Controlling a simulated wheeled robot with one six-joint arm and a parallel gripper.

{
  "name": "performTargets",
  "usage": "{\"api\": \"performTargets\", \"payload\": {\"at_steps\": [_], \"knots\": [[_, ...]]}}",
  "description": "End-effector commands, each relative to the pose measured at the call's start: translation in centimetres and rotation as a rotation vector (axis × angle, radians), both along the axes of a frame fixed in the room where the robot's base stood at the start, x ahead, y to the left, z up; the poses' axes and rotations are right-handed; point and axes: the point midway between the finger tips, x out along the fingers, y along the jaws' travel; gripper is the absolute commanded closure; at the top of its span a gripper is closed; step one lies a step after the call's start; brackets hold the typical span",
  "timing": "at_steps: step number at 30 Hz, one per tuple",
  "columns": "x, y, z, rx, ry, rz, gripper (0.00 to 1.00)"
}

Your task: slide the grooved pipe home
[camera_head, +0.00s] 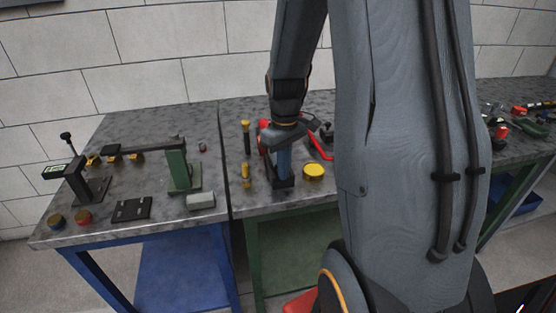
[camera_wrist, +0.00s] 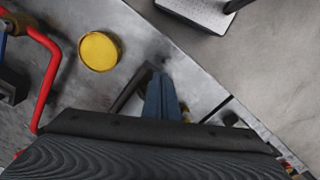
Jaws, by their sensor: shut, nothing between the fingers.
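My gripper (camera_head: 284,165) reaches down over the middle bench, near its front edge. In the wrist view its blue-grey fingers (camera_wrist: 164,92) are together, with nothing seen between them. A dark angular piece (camera_wrist: 128,94) lies beside the fingertips; I cannot tell whether they touch it. A bent red pipe or bar (camera_head: 318,145) is behind and right of the gripper, and it also shows at the left of the wrist view (camera_wrist: 47,72). I cannot tell whether it is the grooved pipe; no grooves are visible. My arm hides part of the bench.
A yellow round cap (camera_head: 313,171) lies right of the gripper. Yellow-and-black tools (camera_head: 246,170) lie to its left. The bench's front edge is close.

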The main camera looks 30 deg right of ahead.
Motion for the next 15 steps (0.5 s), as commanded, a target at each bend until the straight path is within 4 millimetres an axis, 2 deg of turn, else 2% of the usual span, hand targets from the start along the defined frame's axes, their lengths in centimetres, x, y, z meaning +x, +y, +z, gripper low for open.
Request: {"api": "performTargets", "payload": {"at_steps": [15], "knots": [[-0.33,0.54,0.02,0.001,0.001,0.0,1.0]]}}
